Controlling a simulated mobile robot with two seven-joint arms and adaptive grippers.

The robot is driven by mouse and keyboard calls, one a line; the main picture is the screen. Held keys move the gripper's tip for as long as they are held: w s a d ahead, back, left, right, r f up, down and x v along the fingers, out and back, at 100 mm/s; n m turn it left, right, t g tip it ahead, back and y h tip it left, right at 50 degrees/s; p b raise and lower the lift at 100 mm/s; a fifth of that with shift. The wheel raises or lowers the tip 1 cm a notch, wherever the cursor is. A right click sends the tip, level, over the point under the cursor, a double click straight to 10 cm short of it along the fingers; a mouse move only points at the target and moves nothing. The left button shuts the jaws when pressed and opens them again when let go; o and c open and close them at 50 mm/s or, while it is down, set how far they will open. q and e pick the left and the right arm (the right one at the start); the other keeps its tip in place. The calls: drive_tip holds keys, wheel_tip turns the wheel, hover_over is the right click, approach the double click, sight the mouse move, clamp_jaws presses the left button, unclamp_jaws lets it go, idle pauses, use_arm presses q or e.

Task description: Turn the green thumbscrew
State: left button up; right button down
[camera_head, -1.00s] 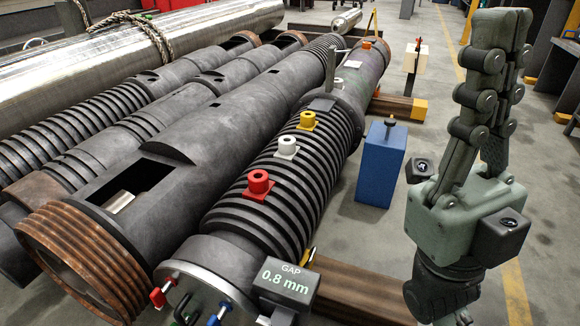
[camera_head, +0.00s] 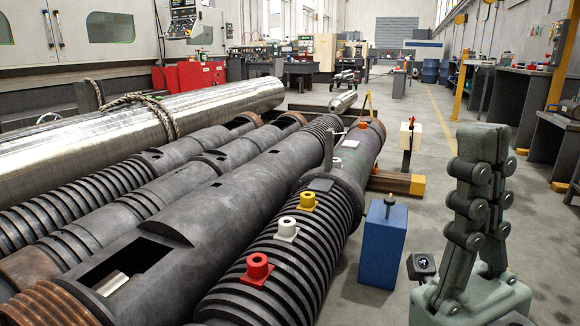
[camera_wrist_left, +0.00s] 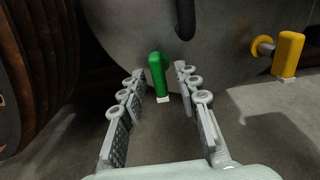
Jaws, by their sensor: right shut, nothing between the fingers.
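The green thumbscrew (camera_wrist_left: 157,76) shows in the left wrist view, upright against the round grey end face of a barrel (camera_wrist_left: 215,62), with a pale tip at its lower end. My left gripper (camera_wrist_left: 161,71) is open, with one finger on each side of the green thumbscrew. Gaps show on both sides, and I cannot tell whether the fingertips reach it in depth. The head view shows neither the green thumbscrew nor my left gripper. My right gripper (camera_head: 482,138) points up at the right of the head view, shut and empty.
A yellow thumbscrew (camera_wrist_left: 288,55) sits right of the green one, and a dark curved handle (camera_wrist_left: 184,22) hangs above. In the head view, a ribbed barrel (camera_head: 318,255) carries red, white and yellow fittings. A blue block (camera_head: 382,245) stands between it and my right gripper.

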use_arm(q)
drive_tip(key=v, duration=0.6)
drive_tip(key=shift+s, duration=0.1)
